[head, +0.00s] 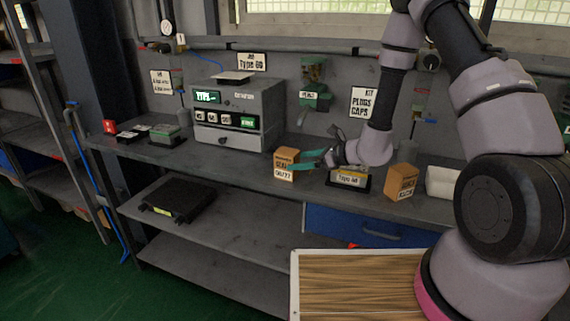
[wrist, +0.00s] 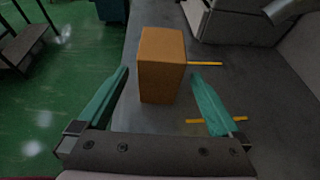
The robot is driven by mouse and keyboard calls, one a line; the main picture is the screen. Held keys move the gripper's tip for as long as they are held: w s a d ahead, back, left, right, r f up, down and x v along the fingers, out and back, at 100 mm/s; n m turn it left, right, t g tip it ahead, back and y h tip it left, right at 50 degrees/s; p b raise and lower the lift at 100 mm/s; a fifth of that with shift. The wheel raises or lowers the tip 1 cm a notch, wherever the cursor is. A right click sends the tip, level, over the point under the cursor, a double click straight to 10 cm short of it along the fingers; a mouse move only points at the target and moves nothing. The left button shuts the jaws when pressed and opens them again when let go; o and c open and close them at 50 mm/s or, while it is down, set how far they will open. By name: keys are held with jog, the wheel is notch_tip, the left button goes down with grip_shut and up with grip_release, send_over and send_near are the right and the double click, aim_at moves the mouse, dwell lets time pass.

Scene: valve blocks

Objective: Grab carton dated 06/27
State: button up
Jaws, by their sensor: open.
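An orange-brown carton (head: 286,165) stands upright on the grey workbench. Its white label is small and looks like 06/27, but I cannot read it surely. The wrist view shows this carton (wrist: 163,64) just beyond and between the two teal fingers. My gripper (wrist: 160,90) is open, with nothing held; in the head view my gripper (head: 308,162) is at the carton's right side. A second orange-brown carton (head: 401,181) stands farther right on the bench, with a label too small to read.
A "Type 60" block (head: 348,178) in a dark holder stands between the cartons. A grey machine (head: 238,115) with a drawer is behind left. A white bin (head: 443,182) is at right. Yellow marks (wrist: 205,64) lie on the bench.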

aim_at(279, 162)
jog(key=x, duration=0.8)
jog(key=shift+a, duration=0.25)
grip_shut()
jog(key=shift+r, duration=0.15)
